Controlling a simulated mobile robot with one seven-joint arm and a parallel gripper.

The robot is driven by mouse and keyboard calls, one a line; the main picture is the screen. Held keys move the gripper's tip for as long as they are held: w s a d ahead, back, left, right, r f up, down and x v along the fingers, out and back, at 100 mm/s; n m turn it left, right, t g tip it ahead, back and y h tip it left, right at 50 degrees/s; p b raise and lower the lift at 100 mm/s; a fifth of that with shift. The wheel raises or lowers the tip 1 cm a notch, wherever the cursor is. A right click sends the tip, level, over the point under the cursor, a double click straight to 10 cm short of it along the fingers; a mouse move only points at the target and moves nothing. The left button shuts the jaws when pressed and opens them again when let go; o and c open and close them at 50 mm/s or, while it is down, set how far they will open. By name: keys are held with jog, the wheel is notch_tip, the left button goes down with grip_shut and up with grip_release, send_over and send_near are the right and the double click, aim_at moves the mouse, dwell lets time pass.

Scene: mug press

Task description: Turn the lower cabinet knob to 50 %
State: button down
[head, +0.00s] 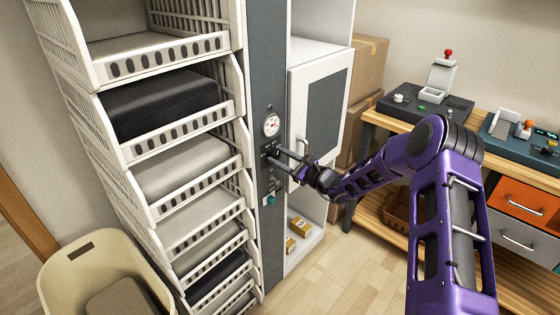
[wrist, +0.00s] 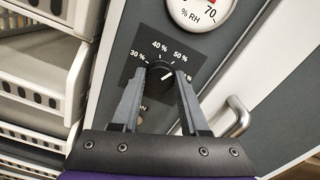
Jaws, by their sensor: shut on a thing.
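The black cabinet knob (wrist: 160,74) sits on a dark plate with white percent marks in the wrist view. The marks 30 %, 40 % and 50 % are readable around its top; a further mark at the right is partly hidden by a finger. A short white line shows on the knob's face, on its right side; its exact reading is hard to tell. My gripper (wrist: 160,88) is shut on the knob, one finger on each side. In the head view my gripper (head: 270,154) reaches the grey cabinet column and mostly hides the knob.
A round % RH gauge (wrist: 201,10) sits just above the knob. A teal button (head: 271,199) is lower on the column. A white door with a handle (head: 301,174) is close on the right, white drawer baskets (head: 190,165) on the left. A workbench (head: 390,125) stands at right.

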jog(key=shift+n, duration=0.3)
dwell(0.4)
jog(key=shift+c, duration=2.1)
grip_release()
jog(key=shift+d, duration=0.1)
jog(key=p+v, duration=0.1)
jog(key=v, duration=1.6)
jog(key=shift+s, duration=0.15)
